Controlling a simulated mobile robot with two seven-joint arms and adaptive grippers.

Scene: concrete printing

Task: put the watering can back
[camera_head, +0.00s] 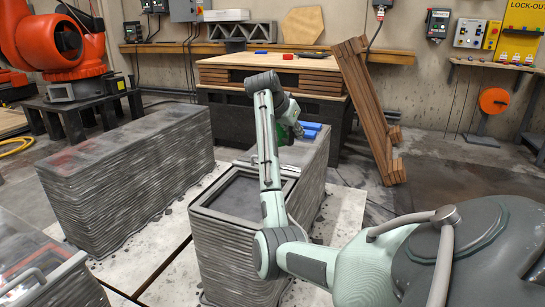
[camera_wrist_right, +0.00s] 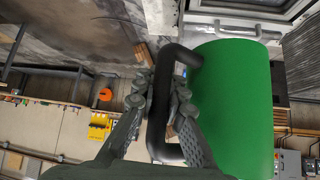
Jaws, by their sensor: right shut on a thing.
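The watering can (camera_wrist_right: 232,105) is a green cylinder with a black handle (camera_wrist_right: 158,110) in the right wrist view. My right gripper (camera_wrist_right: 163,92) has its fingers on either side of this handle and is shut on it. In the head view my right gripper (camera_head: 293,127) is far out over the back part of the middle printed concrete block. Only a small green piece of the can (camera_head: 284,138) shows there; my arm hides the rest. My left gripper is not in view.
The layered concrete block (camera_head: 235,245) has a framed recess on top. Blue items (camera_head: 311,127) lie beyond the can. Another long printed block (camera_head: 140,170) stands to the left. A wooden plank stack (camera_head: 370,110) leans against the back bench (camera_head: 270,64). An orange robot (camera_head: 55,40) stands back left.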

